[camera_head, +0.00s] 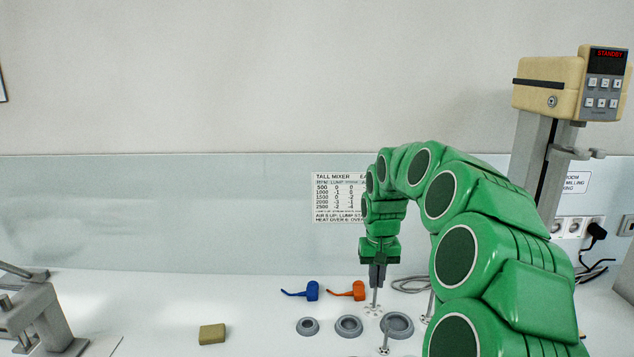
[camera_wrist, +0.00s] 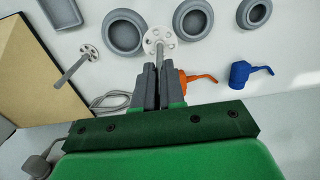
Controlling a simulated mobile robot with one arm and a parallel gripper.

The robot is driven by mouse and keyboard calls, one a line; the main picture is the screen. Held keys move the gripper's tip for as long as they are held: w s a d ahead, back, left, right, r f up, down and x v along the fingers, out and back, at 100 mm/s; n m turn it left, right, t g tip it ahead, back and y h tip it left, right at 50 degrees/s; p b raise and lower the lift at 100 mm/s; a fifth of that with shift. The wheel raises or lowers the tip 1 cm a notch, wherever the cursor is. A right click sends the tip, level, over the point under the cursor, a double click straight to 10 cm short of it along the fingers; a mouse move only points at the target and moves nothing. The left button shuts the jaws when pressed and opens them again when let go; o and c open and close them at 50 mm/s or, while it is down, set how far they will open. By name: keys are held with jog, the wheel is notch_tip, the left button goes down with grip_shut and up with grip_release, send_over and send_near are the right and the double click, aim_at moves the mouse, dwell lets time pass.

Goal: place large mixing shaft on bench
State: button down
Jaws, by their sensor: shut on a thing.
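My gripper (camera_head: 377,286) points straight down over the bench (camera_head: 270,300) and is shut on a thin grey mixing shaft (camera_head: 374,299), seemingly the large one. The shaft hangs upright with a pale perforated disc at its lower end, close to the bench top; I cannot tell if it touches. In the wrist view the jaws (camera_wrist: 157,68) are closed around the shaft, and its disc (camera_wrist: 158,41) shows just past the fingertips. Another shaft with a disc (camera_head: 428,318) stands to the right, partly behind my arm; it also shows in the wrist view (camera_wrist: 74,68).
Grey bowls (camera_head: 348,327) stand just in front of the held shaft. An orange bottle (camera_head: 353,291) and a blue bottle (camera_head: 312,291) lie to the left. A smaller shaft (camera_head: 385,346) is nearer. A mixer column (camera_head: 533,150) stands right.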

jog(key=shift+d, duration=0.1)
dwell(0.4)
jog(key=s+d+r+m, duration=0.4)
jog(key=s+d+m, duration=0.1)
jog(key=s+d, duration=0.75)
jog(key=s+d+r+m, duration=0.3)
jog(key=s+d+m, duration=0.2)
jog(key=s+d, duration=0.75)
jog(key=s+d+r+m, duration=0.25)
jog(key=s+d, duration=0.25)
jog(key=s, duration=0.5)
jog(key=w+d+f+m, duration=0.1)
jog(key=w+d+f, duration=0.9)
jog(key=f, duration=0.3)
jog(key=shift+f, duration=0.4)
jog(key=shift+f, duration=0.15)
